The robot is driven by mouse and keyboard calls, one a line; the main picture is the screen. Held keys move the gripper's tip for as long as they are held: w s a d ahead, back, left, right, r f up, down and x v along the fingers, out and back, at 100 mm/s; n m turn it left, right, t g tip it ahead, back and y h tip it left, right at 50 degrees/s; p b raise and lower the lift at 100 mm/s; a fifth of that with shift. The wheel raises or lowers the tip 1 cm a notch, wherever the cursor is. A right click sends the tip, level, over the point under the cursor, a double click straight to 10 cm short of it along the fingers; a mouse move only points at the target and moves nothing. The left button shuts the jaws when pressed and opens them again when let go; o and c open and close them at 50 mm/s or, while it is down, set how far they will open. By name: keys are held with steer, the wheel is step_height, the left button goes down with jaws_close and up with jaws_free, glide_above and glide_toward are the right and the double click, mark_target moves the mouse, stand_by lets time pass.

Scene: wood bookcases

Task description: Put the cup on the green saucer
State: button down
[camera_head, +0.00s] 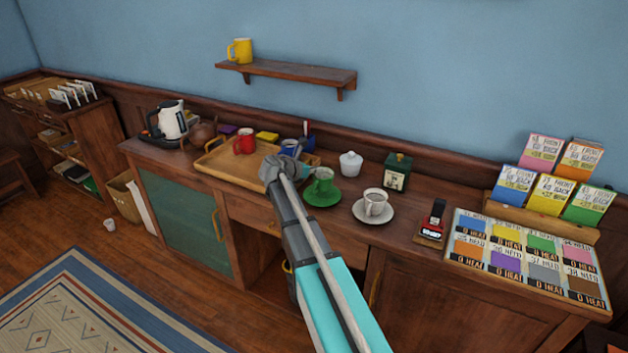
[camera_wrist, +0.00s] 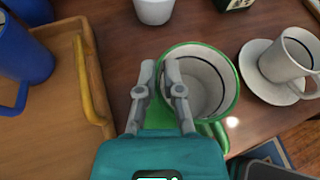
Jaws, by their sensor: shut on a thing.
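The green cup (camera_head: 323,184), pale inside, is over the green saucer (camera_head: 322,201) on the wooden counter. I cannot tell whether its base touches the saucer. In the wrist view, the cup (camera_wrist: 208,82) is upright or nearly so, with its handle toward the bottom. My gripper (camera_wrist: 159,72) is shut on the cup's left wall, one finger inside the rim and one outside. Part of the saucer shows green between and below the fingers. The cup hides most of it there.
A white cup on a white saucer (camera_head: 359,212) stands close to the right. A wooden tray (camera_head: 222,170) with a red mug (camera_head: 244,142) and blue mugs is to the left. A white lidded pot (camera_head: 350,164) and a dark green box (camera_head: 396,172) stand behind.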

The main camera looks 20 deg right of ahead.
steer(key=shift+f+b, duration=1.1)
steer(key=shift+f, duration=0.3)
steer(key=shift+f, duration=0.1)
steer(key=c, duration=0.8)
jaws_free()
steer(key=shift+s+a+r+p, duration=0.15)
steer(key=shift+a+r+p, duration=0.15)
steer(key=shift+a+r, duration=0.15)
steer(key=p+v, duration=0.4)
steer(key=v, duration=0.7)
steer(key=shift+f, duration=0.1)
